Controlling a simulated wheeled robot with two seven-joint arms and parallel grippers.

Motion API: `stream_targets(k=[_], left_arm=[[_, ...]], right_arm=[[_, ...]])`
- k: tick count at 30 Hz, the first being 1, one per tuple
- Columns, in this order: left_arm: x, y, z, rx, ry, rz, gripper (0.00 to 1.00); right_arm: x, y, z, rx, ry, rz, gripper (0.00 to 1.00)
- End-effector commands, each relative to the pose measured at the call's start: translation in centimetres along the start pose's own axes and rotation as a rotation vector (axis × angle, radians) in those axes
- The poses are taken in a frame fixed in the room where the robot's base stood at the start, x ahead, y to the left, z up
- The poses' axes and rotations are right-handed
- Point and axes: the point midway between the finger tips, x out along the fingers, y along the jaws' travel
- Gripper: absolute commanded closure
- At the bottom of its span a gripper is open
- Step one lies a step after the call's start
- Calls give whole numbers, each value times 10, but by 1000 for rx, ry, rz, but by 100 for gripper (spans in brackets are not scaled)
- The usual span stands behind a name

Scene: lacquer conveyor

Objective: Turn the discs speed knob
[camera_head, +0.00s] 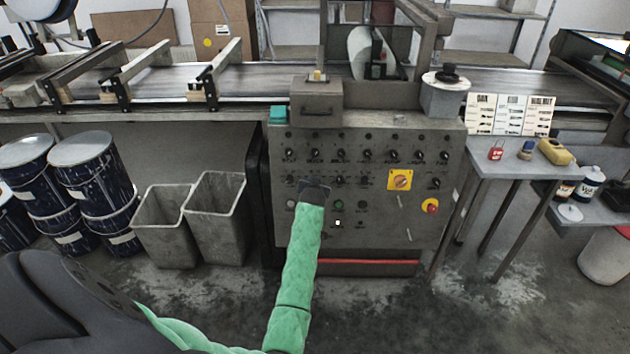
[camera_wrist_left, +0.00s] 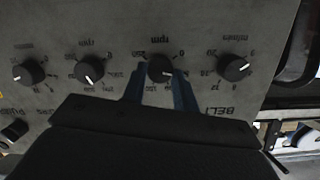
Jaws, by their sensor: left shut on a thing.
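The grey control panel (camera_head: 375,220) carries rows of small black knobs. My left gripper (camera_head: 314,187) reaches its left part from below and covers a spot in the second knob row. In the left wrist view the panel appears upside down, and my left gripper's two fingers (camera_wrist_left: 160,92) are shut on a black knob (camera_wrist_left: 160,67), one on each side. Its scale is marked rpm and its white pointer is visible. The name label of the held knob is hidden behind the gripper. My right gripper is not in view.
Neighbouring knobs stand close on both sides, one (camera_wrist_left: 234,68) near the lettering "BEL" and another (camera_wrist_left: 89,69) marked rpm. Grey bins (camera_head: 215,225) stand left.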

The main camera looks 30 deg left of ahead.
Motion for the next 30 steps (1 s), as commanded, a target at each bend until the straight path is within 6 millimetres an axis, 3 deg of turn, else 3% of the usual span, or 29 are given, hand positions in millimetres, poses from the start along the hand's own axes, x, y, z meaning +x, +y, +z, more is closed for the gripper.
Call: stream_targets(k=[13, 30], left_arm=[[0, -2, 3, -413, 20, 84, 94], [0, -3, 7, -794, 44, 162, 94]], right_arm=[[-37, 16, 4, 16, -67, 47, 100], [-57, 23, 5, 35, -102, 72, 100]])
